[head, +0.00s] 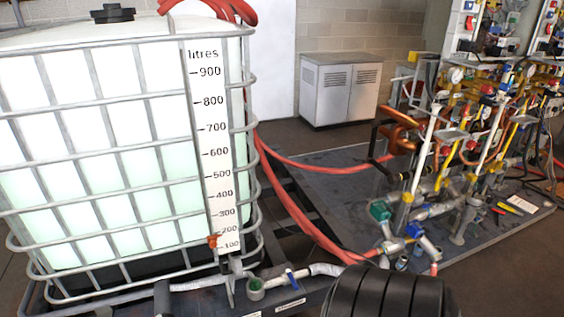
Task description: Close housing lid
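I cannot make out a housing lid in the head view. Neither of my grippers is in view. A rack of pipework (440,150) stands at the right, with copper pipes, coloured valves, gauges and wiring on it. Its parts are small and crowded, and I cannot tell any open housing or lid among them.
A large white caged water tank (110,150) with a litre scale fills the left. Red hoses (290,205) run from it towards the pipework's dark base plate (325,185). A grey cabinet (338,90) stands at the back wall. Bare floor shows before the cabinet.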

